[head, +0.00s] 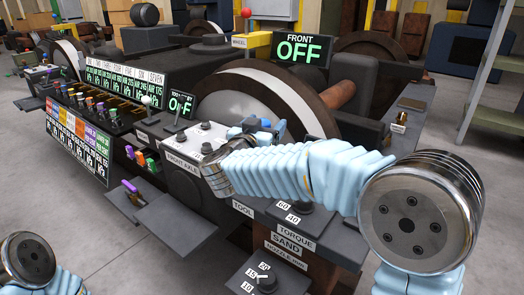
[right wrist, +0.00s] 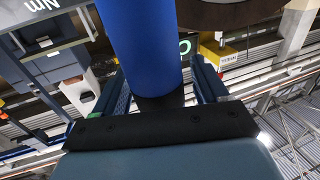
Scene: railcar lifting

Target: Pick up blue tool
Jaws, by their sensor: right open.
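The blue tool (right wrist: 143,40) shows in the right wrist view as a thick, smooth blue cylinder with a dark lower end. It stands between the two fingers of my right gripper (right wrist: 162,85), which is open, with a finger on either side. I cannot tell whether either finger touches it. In the head view my right gripper (head: 262,134) is over the front console, beside the large wheel. Small blue parts show there, but the tool is mostly hidden by the gripper and sleeve. My left gripper is out of view.
The console carries a FRONT AXLE panel (head: 182,162), TOOL and TORQUE labels and a torque dial (head: 293,218). A large wheel (head: 232,105) stands just behind. A small OFF display (head: 181,104) and coloured levers (head: 140,158) are to the left. Open floor lies at front left.

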